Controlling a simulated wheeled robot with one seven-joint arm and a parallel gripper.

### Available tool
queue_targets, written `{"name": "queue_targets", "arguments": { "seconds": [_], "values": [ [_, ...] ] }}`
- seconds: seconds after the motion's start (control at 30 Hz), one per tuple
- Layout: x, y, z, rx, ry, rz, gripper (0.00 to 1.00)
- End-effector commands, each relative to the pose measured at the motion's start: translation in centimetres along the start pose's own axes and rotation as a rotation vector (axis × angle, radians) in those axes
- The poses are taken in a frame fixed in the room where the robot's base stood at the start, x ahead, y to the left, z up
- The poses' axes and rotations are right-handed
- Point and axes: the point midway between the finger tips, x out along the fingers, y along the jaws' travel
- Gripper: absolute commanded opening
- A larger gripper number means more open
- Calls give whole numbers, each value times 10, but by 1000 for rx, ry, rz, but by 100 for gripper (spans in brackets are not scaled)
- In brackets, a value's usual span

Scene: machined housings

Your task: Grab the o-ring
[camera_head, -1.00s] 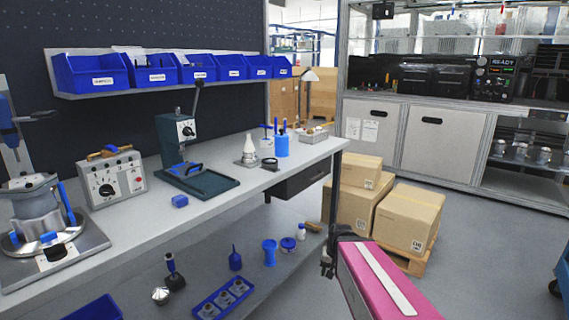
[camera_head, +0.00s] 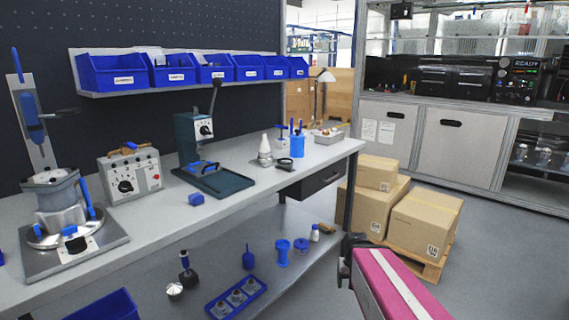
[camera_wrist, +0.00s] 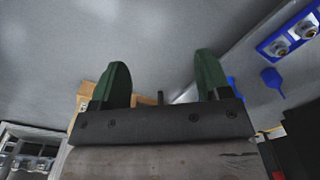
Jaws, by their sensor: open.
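A small dark round piece (camera_head: 285,163) lies on the workbench (camera_head: 250,180), beside a white bottle (camera_head: 265,152). It may be the o-ring, but it is too small to be sure. No other ring is clear to me. My gripper shows in the wrist view (camera_wrist: 162,80) with its two green fingers wide apart and nothing between them. In the head view, my pink arm is at the lower right, in front of the bench's right end and well away from the dark piece.
A green press (camera_head: 205,150), a grey control box (camera_head: 132,177) and a clamping fixture (camera_head: 70,235) stand on the bench. Blue bins (camera_head: 112,72) hang above. Cardboard boxes (camera_head: 425,222) stand on a pallet beyond my arm. A blue tray (camera_head: 236,298) lies on the lower shelf.

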Motion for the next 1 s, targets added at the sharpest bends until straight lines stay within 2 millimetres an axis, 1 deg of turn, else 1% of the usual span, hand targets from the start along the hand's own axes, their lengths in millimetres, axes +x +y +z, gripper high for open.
{"name": "queue_targets", "arguments": {
  "seconds": [0.03,0.07,0.1,0.17,0.23,0.27,0.3,0.37,0.4,0.47,0.5,0.57,0.6,0.67,0.7,0.77,0.8,0.9,1.0],
  "values": [
    [-2,-2,-4,-8,8,-10,86],
    [-3,-4,-9,-16,15,-21,96],
    [-7,-8,-16,-34,30,-41,100],
    [-16,-16,-33,-73,65,-86,100],
    [-31,-30,-58,-137,126,-154,100],
    [-40,-37,-71,-168,157,-186,100],
    [-53,-46,-88,-213,205,-230,100],
    [-74,-60,-112,-279,280,-292,100],
    [-89,-68,-128,-323,334,-329,100],
    [-114,-81,-150,-387,417,-379,100],
    [-131,-89,-165,-428,476,-411,100],
    [-159,-100,-186,-487,567,-452,100],
    [-178,-107,-200,-526,628,-476,100],
    [-209,-116,-219,-580,725,-507,100],
    [-230,-122,-231,-614,789,-525,100],
    [-259,-129,-246,-659,881,-544,100],
    [-277,-134,-255,-685,937,-554,100],
    [-315,-141,-270,-733,1053,-568,100],
    [-340,-145,-279,-760,1130,-572,100]
  ]
}}
